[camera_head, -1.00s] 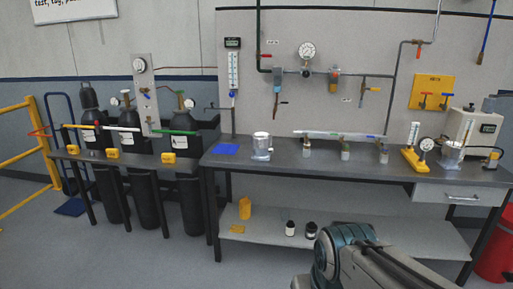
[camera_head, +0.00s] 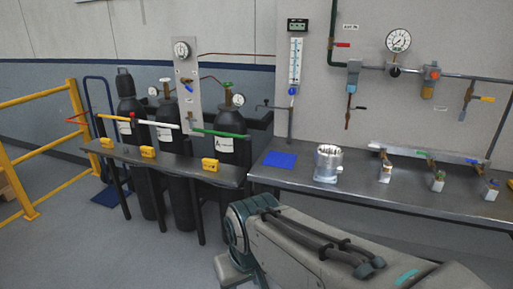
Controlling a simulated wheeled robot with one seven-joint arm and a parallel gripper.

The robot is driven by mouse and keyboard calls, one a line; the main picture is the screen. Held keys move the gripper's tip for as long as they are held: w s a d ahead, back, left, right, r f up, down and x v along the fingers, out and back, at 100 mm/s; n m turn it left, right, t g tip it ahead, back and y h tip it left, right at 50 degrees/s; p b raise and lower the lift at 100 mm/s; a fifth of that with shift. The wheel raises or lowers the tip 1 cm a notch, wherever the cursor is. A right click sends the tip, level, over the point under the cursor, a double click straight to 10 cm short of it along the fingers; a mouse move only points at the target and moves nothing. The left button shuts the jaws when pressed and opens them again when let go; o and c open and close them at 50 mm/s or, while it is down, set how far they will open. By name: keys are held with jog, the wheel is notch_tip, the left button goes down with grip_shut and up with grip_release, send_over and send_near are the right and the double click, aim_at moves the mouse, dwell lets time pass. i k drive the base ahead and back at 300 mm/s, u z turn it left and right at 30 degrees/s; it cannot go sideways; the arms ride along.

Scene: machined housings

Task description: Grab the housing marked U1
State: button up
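A silver, round machined housing (camera_head: 327,165) stands upright on the dark workbench (camera_head: 385,193), just right of a flat blue mat (camera_head: 280,160). Its top looks open, with a toothed or ribbed inner rim. I cannot read a U1 mark on it at this size. Nothing holds it. My arm crosses the lower middle and right of the view, in front of the bench. My gripper is not in view.
Several small fittings (camera_head: 438,182) stand along a metal rail (camera_head: 430,153) right of the housing. Gas cylinders (camera_head: 232,153) stand behind a narrow table (camera_head: 190,165) on the left. A yellow railing (camera_head: 40,150) is at far left. The floor at lower left is clear.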

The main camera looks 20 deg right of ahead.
aim_at(328, 158)
jog(key=z, duration=0.25)
jog(key=i, duration=1.4)
jog(key=z, duration=1.35)
jog(key=i, duration=0.65)
jog(key=z, duration=0.5)
